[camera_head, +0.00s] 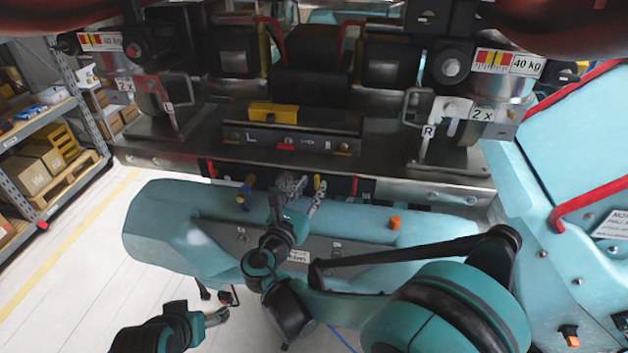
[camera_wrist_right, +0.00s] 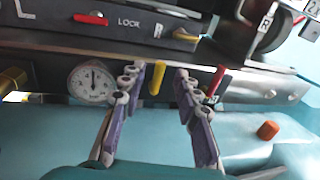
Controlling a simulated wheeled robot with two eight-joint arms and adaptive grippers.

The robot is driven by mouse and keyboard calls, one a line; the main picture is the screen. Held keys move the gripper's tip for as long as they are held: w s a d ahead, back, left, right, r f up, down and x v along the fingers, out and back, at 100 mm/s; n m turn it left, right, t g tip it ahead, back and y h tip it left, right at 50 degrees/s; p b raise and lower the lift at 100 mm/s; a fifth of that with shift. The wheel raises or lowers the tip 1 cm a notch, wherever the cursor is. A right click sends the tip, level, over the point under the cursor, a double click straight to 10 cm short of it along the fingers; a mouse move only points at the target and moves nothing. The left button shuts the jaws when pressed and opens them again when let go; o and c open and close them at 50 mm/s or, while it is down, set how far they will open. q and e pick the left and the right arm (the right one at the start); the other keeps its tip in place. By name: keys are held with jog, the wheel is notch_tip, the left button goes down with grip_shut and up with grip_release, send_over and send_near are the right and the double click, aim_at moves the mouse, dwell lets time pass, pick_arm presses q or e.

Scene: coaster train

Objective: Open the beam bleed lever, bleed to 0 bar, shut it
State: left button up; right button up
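A yellow lever (camera_wrist_right: 157,77) hangs upright below the beam, and a red lever (camera_wrist_right: 216,80) stands to its right. I cannot read which is the bleed lever. My right gripper (camera_wrist_right: 160,108) is open; in the right wrist view its two fingers stand on either side of the yellow lever, apart from it. The red lever is close beside the right finger. A round white gauge (camera_wrist_right: 90,82) is left of the fingers; its needle points about upward, its figures too small to read. In the head view my right gripper (camera_head: 296,200) is below the beam. My left gripper (camera_head: 216,316) is low at the left, seemingly open.
A dark panel with a red handle (camera_wrist_right: 91,19) and the word LOCK sits above the levers. A teal body (camera_head: 165,225) with an orange knob (camera_head: 394,223) lies below. A brass fitting (camera_wrist_right: 14,80) is at the left. Open floor (camera_head: 80,290) and shelves lie left.

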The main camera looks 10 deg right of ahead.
aim_at(318, 180)
jog(key=shift+x, duration=1.1)
jog(key=shift+s, duration=0.1)
grip_shut()
